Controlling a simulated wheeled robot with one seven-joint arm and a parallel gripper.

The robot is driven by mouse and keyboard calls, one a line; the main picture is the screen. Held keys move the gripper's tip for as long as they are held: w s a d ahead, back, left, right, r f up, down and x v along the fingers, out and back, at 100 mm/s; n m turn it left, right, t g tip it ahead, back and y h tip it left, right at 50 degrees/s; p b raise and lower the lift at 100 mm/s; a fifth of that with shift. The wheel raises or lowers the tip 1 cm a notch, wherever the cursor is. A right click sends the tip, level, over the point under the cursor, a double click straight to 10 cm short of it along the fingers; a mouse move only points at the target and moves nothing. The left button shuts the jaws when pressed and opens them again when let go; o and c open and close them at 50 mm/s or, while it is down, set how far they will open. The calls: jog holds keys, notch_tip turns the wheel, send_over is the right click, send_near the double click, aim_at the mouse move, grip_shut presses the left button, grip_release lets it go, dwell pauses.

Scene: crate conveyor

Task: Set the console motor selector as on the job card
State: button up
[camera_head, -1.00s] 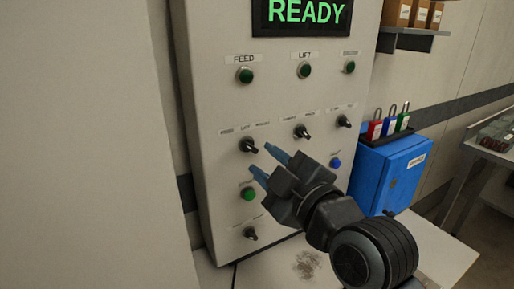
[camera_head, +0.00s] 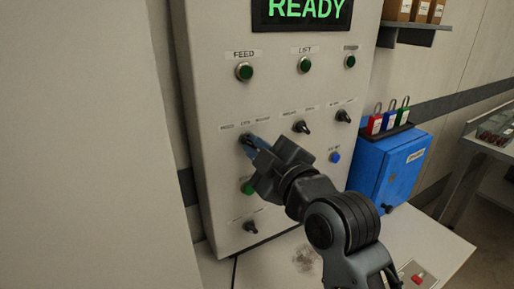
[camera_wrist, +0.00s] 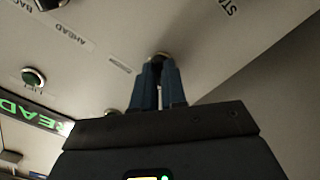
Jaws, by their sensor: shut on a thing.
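The left three-label selector knob (camera_head: 243,138) is black and sits on the grey console (camera_head: 215,100), under the FEED lamp. It seems to be the motor selector, but its small labels are hard to read. My gripper (camera_head: 251,142) has its blue fingers closed around this knob and hides most of it, so its pointing direction cannot be told. In the wrist view, the fingers (camera_wrist: 159,80) meet at the knob (camera_wrist: 159,57) on the panel. The console screen (camera_head: 302,12) reads READY in green. No job card is visible.
Two other black selectors (camera_head: 302,127) (camera_head: 343,116) sit to the right, and another (camera_head: 250,227) is below. A blue button (camera_head: 335,157) and a green button (camera_head: 247,187) are near my arm. A blue box (camera_head: 390,165) with padlocks stands at right.

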jog(key=shift+m, duration=0.3)
grip_shut()
jog(key=m+p, duration=0.1)
jog(key=m, duration=0.3)
jog(key=shift+m+p, duration=0.9)
jog(key=shift+m, duration=1.6)
jog(key=o, duration=0.6)
grip_release()
jog(key=shift+s, duration=0.1)
jog(key=shift+b+v, duration=0.75)
jog(key=shift+v, duration=3.1)
